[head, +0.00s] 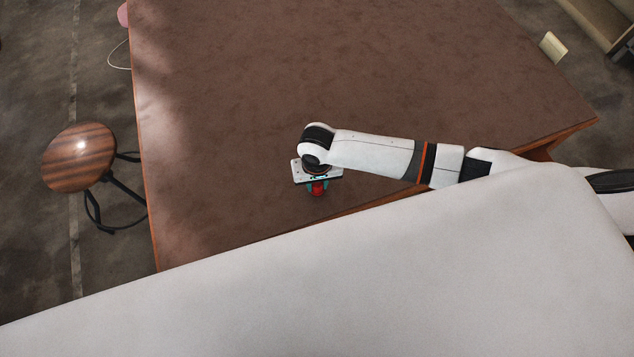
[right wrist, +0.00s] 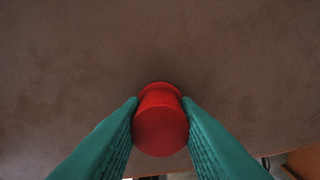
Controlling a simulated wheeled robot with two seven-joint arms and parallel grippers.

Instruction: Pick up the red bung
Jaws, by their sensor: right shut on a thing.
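The red bung (head: 318,188) shows at the tip of my right gripper (head: 317,186) in the head view, over the brown table near its front edge. In the right wrist view the bung (right wrist: 161,125) sits between the two green ribbed fingers of my right gripper (right wrist: 160,122), which touch it on both sides. The right gripper is shut on it. I cannot tell whether the bung rests on the table or is just above it. My left gripper is not in view.
The brown tabletop (head: 400,70) is otherwise bare, with wide free room behind the gripper. A round wooden stool (head: 79,157) stands on the floor left of the table. A pink thing (head: 123,14) shows at the table's far left corner. A large pale surface fills the front.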

